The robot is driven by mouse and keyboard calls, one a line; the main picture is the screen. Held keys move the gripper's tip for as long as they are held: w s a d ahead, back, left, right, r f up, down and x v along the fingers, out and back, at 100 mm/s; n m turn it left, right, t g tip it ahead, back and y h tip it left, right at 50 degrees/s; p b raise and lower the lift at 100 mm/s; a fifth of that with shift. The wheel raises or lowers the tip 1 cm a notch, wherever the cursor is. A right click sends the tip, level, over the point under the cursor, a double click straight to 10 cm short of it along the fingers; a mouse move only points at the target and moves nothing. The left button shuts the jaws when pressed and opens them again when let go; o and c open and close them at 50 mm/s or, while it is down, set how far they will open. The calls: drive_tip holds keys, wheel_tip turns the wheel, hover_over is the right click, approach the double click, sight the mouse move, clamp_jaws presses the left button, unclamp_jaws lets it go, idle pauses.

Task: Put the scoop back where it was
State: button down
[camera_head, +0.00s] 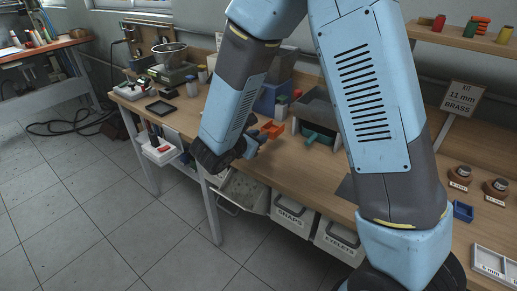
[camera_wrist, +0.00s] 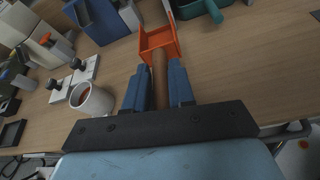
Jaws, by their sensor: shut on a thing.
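An orange scoop (camera_wrist: 160,42) with a brown handle (camera_wrist: 159,75) shows in the wrist view. My gripper (camera_wrist: 159,88) is shut on the handle, with a blue finger on each side, and the scoop's pan points away from me. In the head view the orange scoop (camera_head: 272,129) shows just beyond my gripper (camera_head: 254,142), over the workbench. I cannot tell whether the pan touches the bench top.
The wooden workbench (camera_head: 240,174) has bare room around the scoop. A white mug (camera_wrist: 92,100) and small white stands (camera_wrist: 84,70) are left of my gripper. Labelled drawers (camera_head: 291,216) hang below the front edge.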

sight(258, 157)
drive_tip(key=w+f, duration=0.1)
drive_tip(key=f, duration=0.1)
drive_tip(key=w+f, duration=0.1)
drive_tip(key=w, duration=0.1)
drive_tip(key=shift+d+f, duration=0.2)
drive_tip(key=shift+f, duration=0.15)
drive_tip(key=shift+w+f, duration=0.1)
drive_tip(key=shift+f, duration=1.45)
drive_tip(key=c, duration=1)
unclamp_jaws()
drive_tip(key=shift+o, duration=0.2)
drive_tip(key=shift+a+r, duration=0.1)
drive_tip(key=v, duration=1.2)
